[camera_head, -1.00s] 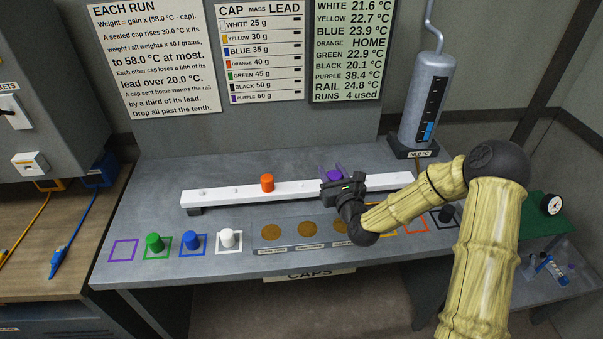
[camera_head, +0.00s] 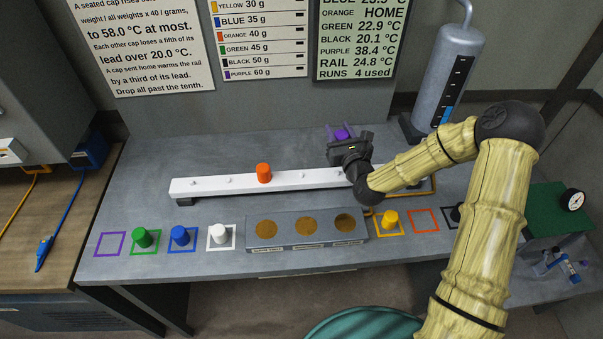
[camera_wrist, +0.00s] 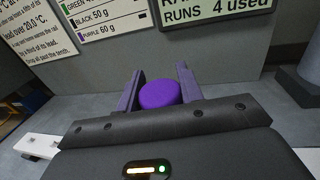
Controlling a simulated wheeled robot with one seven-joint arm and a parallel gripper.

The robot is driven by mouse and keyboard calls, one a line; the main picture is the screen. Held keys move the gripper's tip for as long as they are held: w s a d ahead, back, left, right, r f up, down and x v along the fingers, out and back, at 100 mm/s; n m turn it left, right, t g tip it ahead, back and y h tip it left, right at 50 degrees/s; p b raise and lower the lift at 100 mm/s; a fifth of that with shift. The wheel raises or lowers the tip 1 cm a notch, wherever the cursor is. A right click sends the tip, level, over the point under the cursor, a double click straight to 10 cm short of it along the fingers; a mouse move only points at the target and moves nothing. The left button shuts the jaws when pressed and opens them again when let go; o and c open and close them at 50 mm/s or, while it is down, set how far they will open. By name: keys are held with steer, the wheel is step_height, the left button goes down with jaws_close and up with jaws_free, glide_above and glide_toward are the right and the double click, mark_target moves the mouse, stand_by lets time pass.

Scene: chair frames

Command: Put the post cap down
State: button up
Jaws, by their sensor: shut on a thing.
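The purple post cap (camera_head: 342,135) is held between the fingers of my gripper (camera_head: 344,133), above the back of the bench beyond the white rail (camera_head: 210,187). The wrist view shows the purple cap (camera_wrist: 160,94) between both fingers, which are shut on it. An orange cap (camera_head: 264,173) stands on the rail left of my gripper. The empty purple-outlined square (camera_head: 98,244) is at the bench's far left. My wrist hides part of the rail's right side.
Green (camera_head: 143,239), blue (camera_head: 180,236), white (camera_head: 218,234) and yellow (camera_head: 390,219) caps stand in their squares. A grey block with brown discs (camera_head: 287,244) sits at the front middle. A grey cylinder (camera_head: 445,80) stands at the back right. The orange square (camera_head: 425,220) is empty.

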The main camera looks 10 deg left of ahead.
steer(key=shift+s, duration=0.1)
steer(key=shift+s+f, duration=0.1)
steer(key=shift+f, duration=0.1)
steer(key=f+p, duration=0.1)
steer(key=f, duration=0.4)
steer(key=shift+w, duration=0.2)
steer(key=shift+d+f, duration=0.15)
steer(key=shift+f, duration=0.05)
steer(key=shift+s+d, duration=0.1)
steer(key=shift+s, duration=0.05)
steer(key=shift+f+p, duration=0.2)
steer(key=shift+p, duration=0.1)
steer(key=f+p, duration=0.1)
steer(key=f, duration=0.2)
steer(key=shift+a+f, duration=0.1)
steer(key=shift+a, duration=0.1)
steer(key=shift+f, duration=0.25)
